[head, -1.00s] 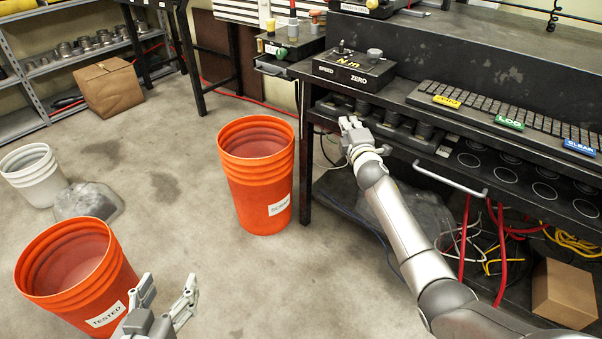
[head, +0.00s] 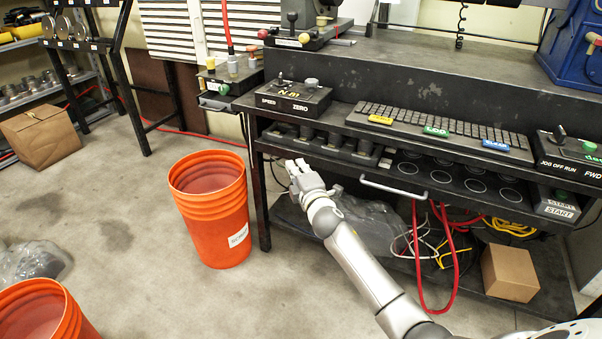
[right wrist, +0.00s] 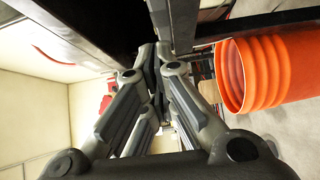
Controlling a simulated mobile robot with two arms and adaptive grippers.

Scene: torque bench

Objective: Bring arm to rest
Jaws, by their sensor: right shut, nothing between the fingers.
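My right arm reaches in from the lower right of the head view. Its gripper (head: 300,172) is in front of the bench's lower shelf, to the right of an orange bucket (head: 211,212). In the right wrist view the fingers (right wrist: 154,62) converge to shut tips with nothing between them. The dark bench (head: 330,144) stands just beyond the gripper. I cannot tell the exact gap between them. My left gripper is not in the head view now.
A second orange bucket (head: 45,312) is at the lower left, beside a clear plastic bag (head: 32,262). A cardboard box (head: 510,273) and loose red cables (head: 452,275) are on the bottom shelf. A drawer handle (head: 393,189) juts from the bench. The floor between the buckets is clear.

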